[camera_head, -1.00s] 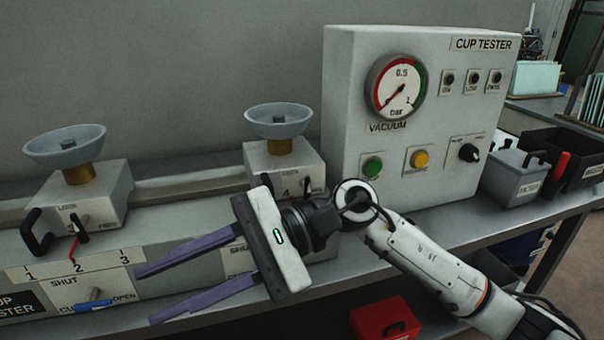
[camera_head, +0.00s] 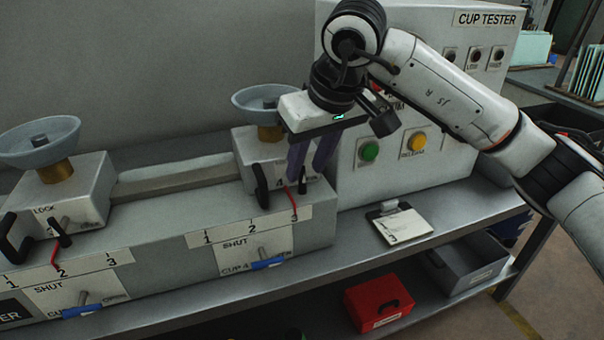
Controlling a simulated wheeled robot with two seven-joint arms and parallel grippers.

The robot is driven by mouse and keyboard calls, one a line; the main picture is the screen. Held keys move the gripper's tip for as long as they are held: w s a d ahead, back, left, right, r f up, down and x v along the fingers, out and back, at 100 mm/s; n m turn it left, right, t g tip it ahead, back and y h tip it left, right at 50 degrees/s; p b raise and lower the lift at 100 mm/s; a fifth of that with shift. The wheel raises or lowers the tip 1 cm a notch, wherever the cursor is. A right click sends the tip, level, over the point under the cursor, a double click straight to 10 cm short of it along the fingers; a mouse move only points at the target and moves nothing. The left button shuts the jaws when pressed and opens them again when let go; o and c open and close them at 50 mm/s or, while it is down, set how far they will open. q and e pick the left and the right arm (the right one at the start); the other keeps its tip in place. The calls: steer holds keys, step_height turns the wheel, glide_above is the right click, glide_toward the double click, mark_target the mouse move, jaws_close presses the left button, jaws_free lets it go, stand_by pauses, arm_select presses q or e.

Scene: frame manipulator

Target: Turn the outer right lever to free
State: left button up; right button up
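The right cup block (camera_head: 249,150) is a white carriage with a grey suction cup (camera_head: 264,103) on top. Its small black-tipped lever (camera_head: 303,187) is on the front face, partly hidden by my fingers; its lock and free lettering is mostly covered. A red pointer (camera_head: 294,207) below stands at 3. My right gripper (camera_head: 310,176) points down at this lever, its two purple fingers a little apart. I cannot tell whether they touch the lever. My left gripper is not in view.
A black handle (camera_head: 261,187) sticks out left of the lever. Blue valve levers (camera_head: 267,263) are below. The left cup block (camera_head: 66,196) has its pointer at 2. The tester cabinet (camera_head: 440,165) stands close on the right. A clipboard (camera_head: 403,226) lies on the bench.

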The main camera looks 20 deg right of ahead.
mark_target(305, 170)
steer(key=shift+x, duration=2.2)
jaws_close()
